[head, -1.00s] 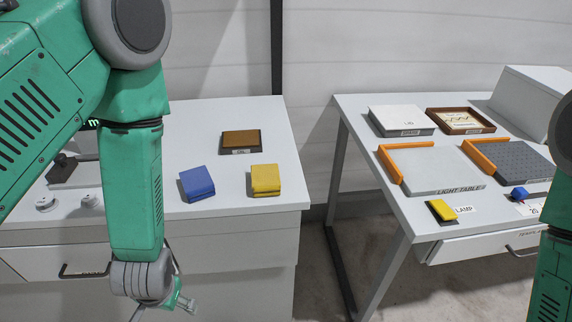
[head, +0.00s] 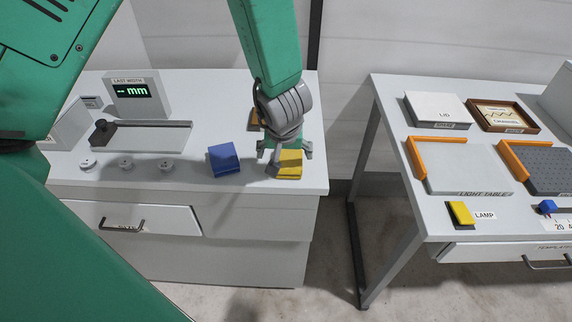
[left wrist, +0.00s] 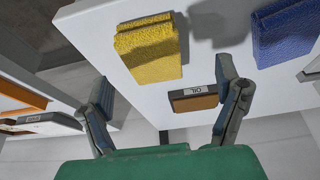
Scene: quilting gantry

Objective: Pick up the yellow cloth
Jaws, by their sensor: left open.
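The yellow cloth (head: 290,165) is a folded pad on the right end of the left counter, partly hidden by my left gripper in the head view. It shows whole in the left wrist view (left wrist: 152,60), beyond the fingertips and between their lines. My left gripper (head: 284,158) is open, with its fingers spread above and around the cloth's place in the head view. In the left wrist view the fingers (left wrist: 165,95) are apart with nothing between them, and I see no contact with the cloth. My right gripper is not in view.
A blue folded cloth (head: 223,159) lies left of the yellow one. A brown pad labelled OIL (left wrist: 195,100) lies close by. A gauge with a display (head: 135,92) and several knobs stand left. A second table (head: 400,165) with trays and a yellow lamp switch stands right, across a gap.

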